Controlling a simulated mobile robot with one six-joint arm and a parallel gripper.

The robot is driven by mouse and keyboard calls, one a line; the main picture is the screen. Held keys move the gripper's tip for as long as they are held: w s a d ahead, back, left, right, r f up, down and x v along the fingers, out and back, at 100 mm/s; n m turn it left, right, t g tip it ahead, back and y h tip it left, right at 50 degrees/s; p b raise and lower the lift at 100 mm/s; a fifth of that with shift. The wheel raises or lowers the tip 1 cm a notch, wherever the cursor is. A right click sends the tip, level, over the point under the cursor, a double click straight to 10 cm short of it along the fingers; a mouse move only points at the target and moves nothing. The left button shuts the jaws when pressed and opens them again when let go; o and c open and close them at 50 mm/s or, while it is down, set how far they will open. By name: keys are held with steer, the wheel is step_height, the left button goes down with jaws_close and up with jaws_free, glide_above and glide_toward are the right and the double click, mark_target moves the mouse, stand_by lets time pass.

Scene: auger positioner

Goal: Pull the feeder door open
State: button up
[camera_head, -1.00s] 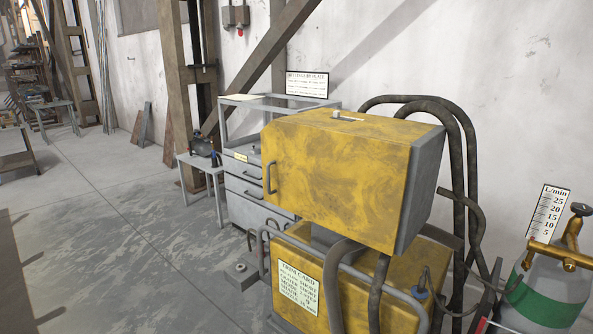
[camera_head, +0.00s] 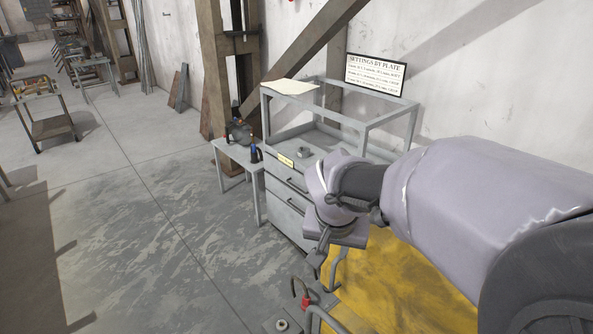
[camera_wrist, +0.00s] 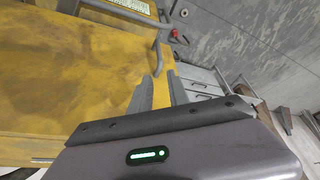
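The feeder door is a worn yellow panel. It fills the left of the wrist view (camera_wrist: 75,70), and part of its yellow surface shows below my arm in the head view (camera_head: 405,285). Its grey bar handle (camera_wrist: 158,60) is at the panel's edge, ahead of and between my fingertips in the wrist view. My gripper (camera_wrist: 161,84) has its two grey fingers apart, with a gap between them. In the head view my arm and wrist hide most of the feeder and the handle.
A grey drawer cabinet (camera_head: 289,208) stands behind the gripper, with a small side table (camera_head: 238,158) beside it. A curved grey rail (camera_head: 322,318) with a red part (camera_head: 306,300) is below the gripper. The floor at left is mostly clear.

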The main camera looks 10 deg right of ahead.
mark_target(334, 266)
steer(key=b+x, duration=0.3)
steer(key=x, duration=1.2)
steer(key=shift+s+d+f+b, duration=0.1)
steer(key=shift+s+b, duration=0.1)
steer(key=shift+b, duration=0.1)
jaws_close()
stand_by(0.5)
